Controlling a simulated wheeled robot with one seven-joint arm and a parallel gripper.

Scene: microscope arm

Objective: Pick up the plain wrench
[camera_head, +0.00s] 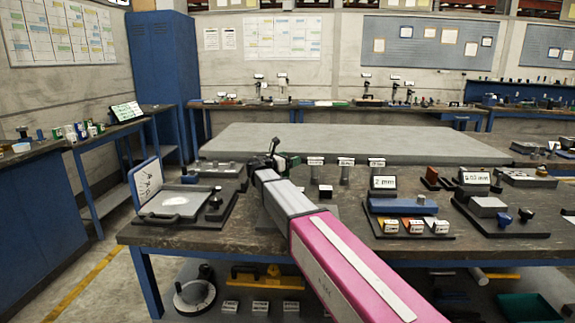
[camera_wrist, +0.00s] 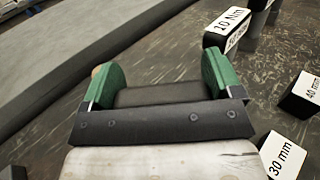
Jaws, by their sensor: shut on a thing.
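My gripper (camera_head: 283,160) is above the front workbench, near its middle, at the far end of my pink and grey arm. In the wrist view my gripper (camera_wrist: 158,80) has two green fingers standing wide apart. A dark grey thing (camera_wrist: 155,96) fills the gap between them, and they are shut on it. A dark upright piece (camera_head: 273,147) shows at the gripper in the head view. The shape of the held thing is mostly hidden, so I cannot tell whether it is the plain wrench. No other wrench is clear.
In the wrist view, labelled blocks (camera_wrist: 228,30) marked 10 Nm, 40 mm (camera_wrist: 304,95) and 30 mm (camera_wrist: 283,157) stand at the right. In the head view a tray with an open blue lid (camera_head: 147,180) is left, and a 2 mm display (camera_head: 384,184) is right. A grey slab (camera_head: 350,143) lies behind.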

